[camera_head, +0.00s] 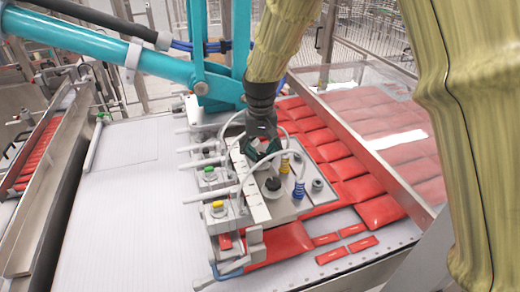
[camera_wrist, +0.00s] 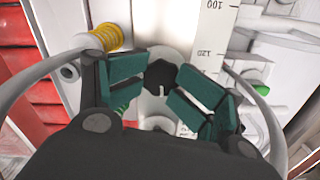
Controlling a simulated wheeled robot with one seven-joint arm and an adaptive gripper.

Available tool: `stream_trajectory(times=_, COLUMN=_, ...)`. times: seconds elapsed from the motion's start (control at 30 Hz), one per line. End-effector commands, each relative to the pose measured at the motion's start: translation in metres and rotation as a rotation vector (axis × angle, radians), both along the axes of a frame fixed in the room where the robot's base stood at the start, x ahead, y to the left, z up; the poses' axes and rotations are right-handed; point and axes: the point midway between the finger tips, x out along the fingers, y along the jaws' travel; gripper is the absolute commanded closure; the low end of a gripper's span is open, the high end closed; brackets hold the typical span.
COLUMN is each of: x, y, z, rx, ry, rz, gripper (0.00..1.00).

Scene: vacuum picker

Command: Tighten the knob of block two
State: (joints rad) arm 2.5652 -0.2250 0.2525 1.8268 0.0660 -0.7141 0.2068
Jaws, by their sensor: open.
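My gripper (camera_head: 262,152) points down over the metal plate (camera_head: 257,207) of the picker head. In the wrist view, its two green-padded fingers (camera_wrist: 165,88) stand apart on either side of a black knob (camera_wrist: 160,75), with gaps visible. The picture does not settle whether the pads touch it or how deep they reach. In the head view my gripper hides that spot. Another black knob (camera_head: 272,184) shows on the plate, nearer the camera. I cannot tell from any marking which block is number two.
A yellow spring fitting (camera_wrist: 104,38) and a pale hose lie close to the fingers. A blue spring fitting (camera_head: 298,189) stands nearby. A numbered ruler (camera_wrist: 210,45) runs alongside. Blocks with yellow (camera_head: 218,205) and green (camera_head: 209,170) buttons are at left. Red packs (camera_head: 340,172) lie at right.

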Motion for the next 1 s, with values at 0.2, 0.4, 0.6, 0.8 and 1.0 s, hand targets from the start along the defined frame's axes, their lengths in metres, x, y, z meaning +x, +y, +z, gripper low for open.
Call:
stream_trajectory(times=0.2, x=0.001, y=0.001, z=0.001, rx=0.002, ry=-0.003, rz=0.001, gripper=0.42)
stream_trajectory(times=0.4, x=0.002, y=0.001, z=0.006, rx=0.005, ry=-0.007, rz=-0.001, gripper=0.42)
stream_trajectory(times=0.6, x=0.003, y=0.001, z=0.028, rx=0.005, ry=-0.010, rz=-0.002, gripper=0.42)
stream_trajectory(times=0.8, x=0.002, y=0.001, z=0.065, rx=0.004, ry=-0.011, rz=-0.001, gripper=0.42)
stream_trajectory(times=1.0, x=0.001, y=0.001, z=0.098, rx=0.005, ry=-0.008, rz=-0.001, gripper=0.42)
